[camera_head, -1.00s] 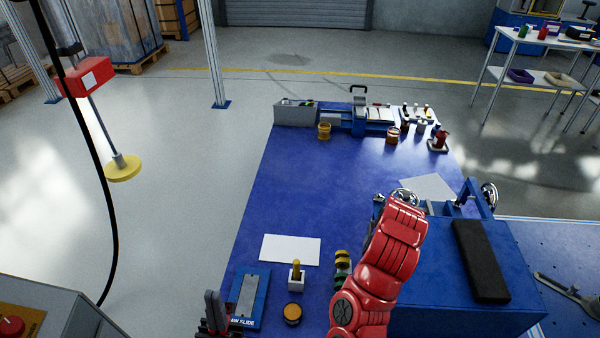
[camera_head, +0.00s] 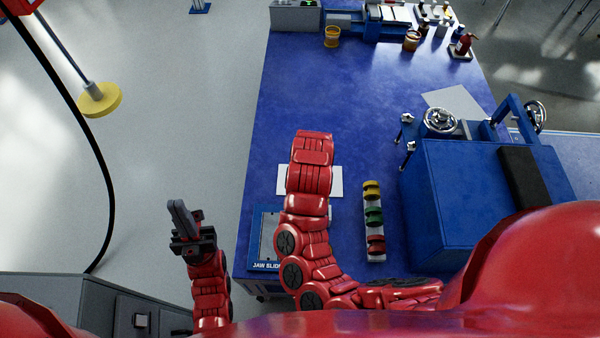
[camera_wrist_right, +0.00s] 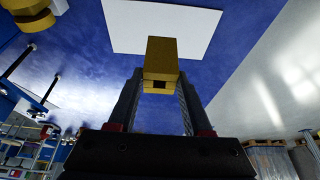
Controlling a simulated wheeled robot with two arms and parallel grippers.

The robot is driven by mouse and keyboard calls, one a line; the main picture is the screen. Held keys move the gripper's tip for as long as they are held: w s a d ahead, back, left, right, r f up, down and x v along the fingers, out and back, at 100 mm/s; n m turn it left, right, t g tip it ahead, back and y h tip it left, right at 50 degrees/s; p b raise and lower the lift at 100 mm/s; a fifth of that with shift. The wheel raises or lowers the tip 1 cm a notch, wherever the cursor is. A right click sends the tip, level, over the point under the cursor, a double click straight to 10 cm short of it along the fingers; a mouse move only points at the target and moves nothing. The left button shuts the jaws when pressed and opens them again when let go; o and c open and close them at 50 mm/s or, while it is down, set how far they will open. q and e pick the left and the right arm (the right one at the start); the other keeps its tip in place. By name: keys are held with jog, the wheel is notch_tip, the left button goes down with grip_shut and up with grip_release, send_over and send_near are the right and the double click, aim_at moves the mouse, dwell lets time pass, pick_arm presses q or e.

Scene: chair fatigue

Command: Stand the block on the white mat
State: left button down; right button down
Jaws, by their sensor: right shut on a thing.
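The block (camera_wrist_right: 161,58) is yellow and box-shaped. In the right wrist view it sits between the fingertips of my right gripper (camera_wrist_right: 160,84), which is shut on it, and it sticks out past them. The white mat (camera_wrist_right: 122,30) lies beyond the block in that view; whether they touch I cannot tell. In the head view my right arm covers the middle of the white mat (camera_head: 337,182), leaving its sides showing. The right gripper and block are hidden there. My left gripper (camera_head: 184,217) is left of the table, apart from everything; its finger gap is unclear.
A rack with yellow, green and red rounds (camera_head: 373,216) stands right of my right arm. A blue machine with handwheels (camera_head: 445,190) is farther right. A blue jaw slide plate (camera_head: 264,235) is partly behind my arm. The table's middle (camera_head: 350,110) is clear.

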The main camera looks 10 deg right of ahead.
notch_tip(320, 180, down, 3)
jog(key=shift+s+d+f, duration=0.1)
jog(key=shift+s, duration=0.05)
jog(key=shift+f+b, duration=0.3)
jog(key=shift+f, duration=2.2)
jog(key=shift+f, duration=0.1)
jog(key=shift+c, duration=1.6)
grip_release()
